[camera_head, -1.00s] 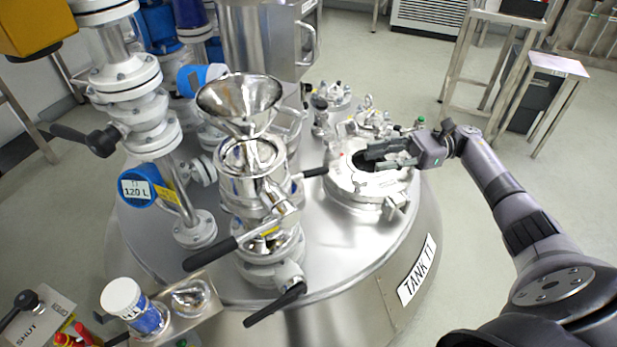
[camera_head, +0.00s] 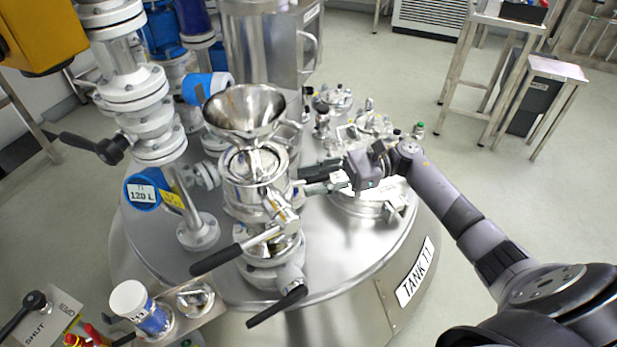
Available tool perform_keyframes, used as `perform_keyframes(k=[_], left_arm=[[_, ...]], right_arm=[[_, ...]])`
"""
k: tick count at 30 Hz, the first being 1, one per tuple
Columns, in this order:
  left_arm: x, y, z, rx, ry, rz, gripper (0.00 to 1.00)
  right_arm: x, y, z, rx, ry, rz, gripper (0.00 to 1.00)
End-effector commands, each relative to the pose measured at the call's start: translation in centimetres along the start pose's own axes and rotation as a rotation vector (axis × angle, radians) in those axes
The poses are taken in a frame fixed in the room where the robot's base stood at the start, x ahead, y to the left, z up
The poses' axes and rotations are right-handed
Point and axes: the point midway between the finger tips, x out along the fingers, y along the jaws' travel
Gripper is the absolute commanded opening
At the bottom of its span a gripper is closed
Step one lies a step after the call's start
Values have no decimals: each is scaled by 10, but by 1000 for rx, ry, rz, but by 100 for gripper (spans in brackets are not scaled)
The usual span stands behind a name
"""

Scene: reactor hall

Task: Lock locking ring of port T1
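Port T1 appears to be the steel port assembly below the funnel on the tank lid. Its bright steel ring (camera_head: 232,166) surrounds the port's top, and a black-gripped handle sticks out to the right of it. My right gripper (camera_head: 318,183) is beside that handle, its fingers pointing left. Dark finger parts and the black grip overlap, so I cannot tell whether the fingers touch or hold it. My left gripper is not in view.
The steel funnel (camera_head: 244,108) stands close behind the ring. A lower black lever (camera_head: 216,259) and another black handle (camera_head: 277,306) stick out in front. White valves and piping (camera_head: 157,140) stand on the left. The front right of the tank lid is clear.

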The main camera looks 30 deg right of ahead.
Motion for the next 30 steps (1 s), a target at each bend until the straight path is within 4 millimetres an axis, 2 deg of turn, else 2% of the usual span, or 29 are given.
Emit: perform_keyframes(k=[4,13,27,30], left_arm=[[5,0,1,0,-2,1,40],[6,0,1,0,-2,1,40],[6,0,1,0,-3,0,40],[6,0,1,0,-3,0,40]], right_arm=[[10,0,0,0,0,-1,32],[12,0,0,0,0,-1,32],[12,0,0,0,0,-1,1],[12,0,0,0,0,-1,0]])
